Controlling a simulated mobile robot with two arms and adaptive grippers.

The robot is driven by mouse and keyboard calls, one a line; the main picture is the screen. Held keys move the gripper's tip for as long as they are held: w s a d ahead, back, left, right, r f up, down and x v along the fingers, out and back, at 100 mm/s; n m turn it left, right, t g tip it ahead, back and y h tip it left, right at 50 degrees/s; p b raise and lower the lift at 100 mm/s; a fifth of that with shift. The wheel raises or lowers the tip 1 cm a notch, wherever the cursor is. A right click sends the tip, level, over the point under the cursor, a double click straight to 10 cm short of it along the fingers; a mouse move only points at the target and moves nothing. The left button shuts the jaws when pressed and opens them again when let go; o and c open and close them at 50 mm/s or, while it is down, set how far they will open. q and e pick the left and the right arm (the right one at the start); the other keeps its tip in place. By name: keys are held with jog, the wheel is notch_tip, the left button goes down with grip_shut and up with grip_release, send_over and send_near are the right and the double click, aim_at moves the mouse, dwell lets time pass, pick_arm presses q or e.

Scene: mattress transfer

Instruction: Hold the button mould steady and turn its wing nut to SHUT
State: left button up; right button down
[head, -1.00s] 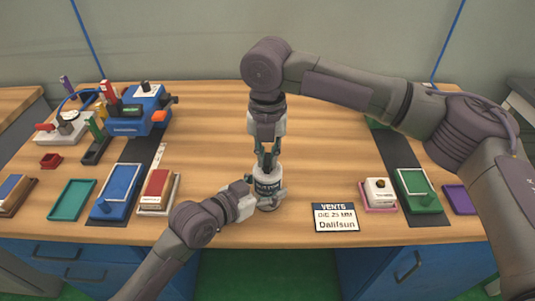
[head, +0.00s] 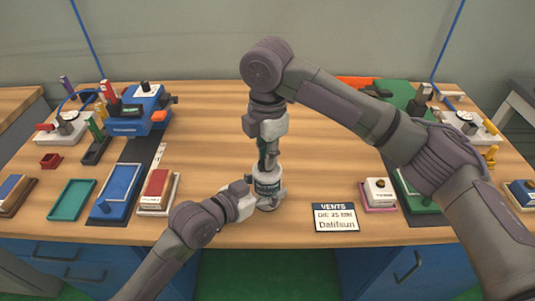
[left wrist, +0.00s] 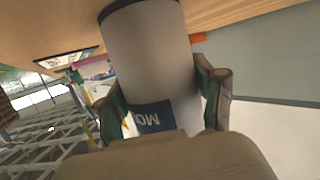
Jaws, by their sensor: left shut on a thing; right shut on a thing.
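The button mould (head: 267,188) is a small grey-white cylinder with a dark label, standing upright near the front middle of the table. My left gripper (head: 250,203) is shut around its lower body from the left. In the left wrist view the mould (left wrist: 148,55) fills the space between the fingers of my left gripper (left wrist: 165,95), and a dark blue label with white letters shows on it. My right gripper (head: 267,162) points straight down and is shut on the top of the mould, where the wing nut is. The nut itself is hidden by the fingers, so its position cannot be read.
A card reading "VENTS", "Dalifsun" (head: 336,218) lies to the right of the mould. A blue tray (head: 116,192), a teal tray (head: 71,200) and a blue machine (head: 140,112) are on the left. A pink tray with a white block (head: 379,193) is on the right.

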jog(key=m, duration=0.6)
jog(key=shift+m, duration=0.4)
pick_arm(q)
jog(key=shift+d+r, duration=0.1)
dwell(0.3)
pick_arm(e)
jog(key=c, duration=1.2)
grip_release()
jog(key=shift+o, duration=0.2)
jog(key=shift+r, duration=0.1)
notch_tip(320, 180, up, 12)
pick_arm(q)
jog(key=o, duration=1.8)
jog(key=shift+o, duration=0.2)
